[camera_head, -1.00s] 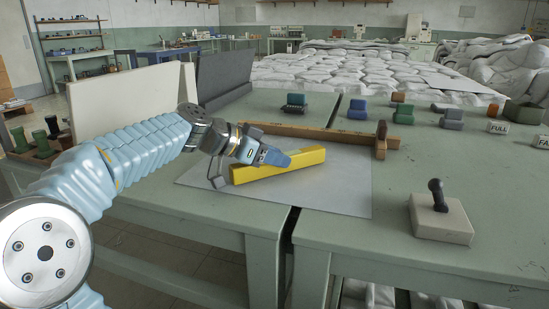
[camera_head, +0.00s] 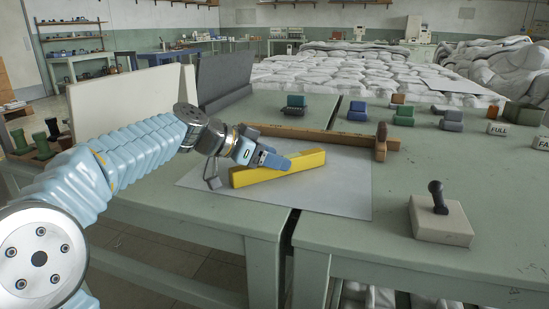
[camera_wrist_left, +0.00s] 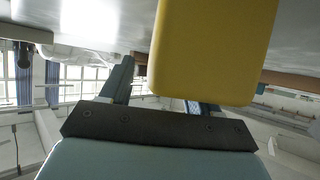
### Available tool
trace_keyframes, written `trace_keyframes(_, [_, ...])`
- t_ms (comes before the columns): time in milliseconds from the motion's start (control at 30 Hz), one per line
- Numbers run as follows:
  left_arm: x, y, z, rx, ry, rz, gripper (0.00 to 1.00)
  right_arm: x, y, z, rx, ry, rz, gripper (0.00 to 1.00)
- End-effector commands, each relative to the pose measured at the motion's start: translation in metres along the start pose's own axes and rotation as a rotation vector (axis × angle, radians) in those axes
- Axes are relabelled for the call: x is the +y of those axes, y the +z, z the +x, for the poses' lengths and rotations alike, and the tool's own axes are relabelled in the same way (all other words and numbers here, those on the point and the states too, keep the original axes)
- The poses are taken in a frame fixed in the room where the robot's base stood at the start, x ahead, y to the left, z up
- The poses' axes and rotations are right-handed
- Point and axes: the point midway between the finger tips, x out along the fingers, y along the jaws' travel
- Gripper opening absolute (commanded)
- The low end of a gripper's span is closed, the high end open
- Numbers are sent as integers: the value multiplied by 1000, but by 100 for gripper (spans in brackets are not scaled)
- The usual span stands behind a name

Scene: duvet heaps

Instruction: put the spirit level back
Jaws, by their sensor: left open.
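The spirit level is a plain yellow bar (camera_head: 305,163) lying slantwise over a pale grey sheet (camera_head: 345,197) on the green table. My left gripper (camera_head: 273,159) is at the bar's far side, near its left half. Its jaws are open. In the left wrist view the yellow bar (camera_wrist_left: 212,50) is large and close, covering most of one finger. The other finger (camera_wrist_left: 118,80) stands clear to the left of it. I cannot tell whether a finger touches the bar. My right gripper is out of view.
A long wooden piece with an upright end (camera_head: 381,142) lies behind the bar. A stamp-like block with a dark knob (camera_head: 440,222) stands front right. Small coloured blocks and label blocks (camera_head: 497,129) sit further back. White and dark panels (camera_head: 224,78) stand at left. A gap splits the tables.

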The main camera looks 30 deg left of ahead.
Motion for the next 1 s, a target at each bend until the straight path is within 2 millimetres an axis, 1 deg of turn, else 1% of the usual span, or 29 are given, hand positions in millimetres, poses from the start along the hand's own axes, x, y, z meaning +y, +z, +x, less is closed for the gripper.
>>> trace_keyframes(33, [-1,0,-10,3,-5,1,61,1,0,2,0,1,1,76])
trace_keyframes(300, [-1,0,-74,3,-5,1,61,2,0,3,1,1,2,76])
trace_keyframes(400, [0,0,-92,2,-4,0,61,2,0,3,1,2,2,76])
trace_keyframes(500, [0,0,-104,2,-3,0,61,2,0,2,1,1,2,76])
trace_keyframes(667, [0,1,-111,0,-2,0,61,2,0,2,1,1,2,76])
trace_keyframes(1000, [0,1,-111,0,-2,0,61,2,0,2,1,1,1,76])
